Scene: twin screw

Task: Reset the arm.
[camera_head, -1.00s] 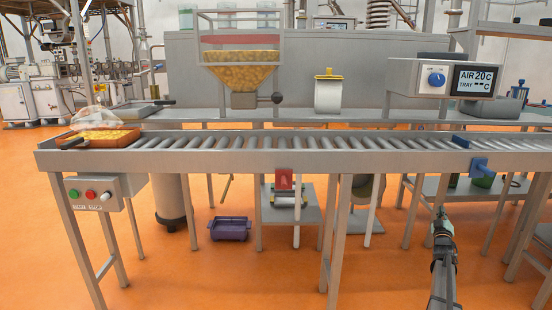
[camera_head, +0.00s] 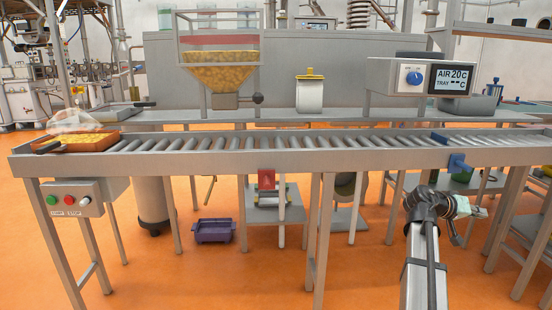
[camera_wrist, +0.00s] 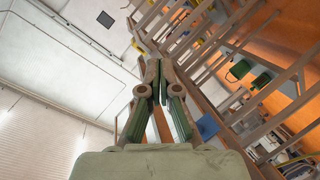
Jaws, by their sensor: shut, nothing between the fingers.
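My gripper (camera_head: 482,212) is at the lower right in the head view, in front of the roller conveyor (camera_head: 290,158) and below its top. It points to the right and is apart from everything around it. In the wrist view my gripper (camera_wrist: 152,62) has its fingertips together with nothing between them. Beyond the fingers the wrist view shows the white wall and ceiling on the left and the tilted frames of the room on the right.
An orange tray (camera_head: 78,143) with yellow pieces lies at the conveyor's left end. A purple crate (camera_head: 214,230) stands on the floor. The orange floor (camera_head: 200,285) in front is clear.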

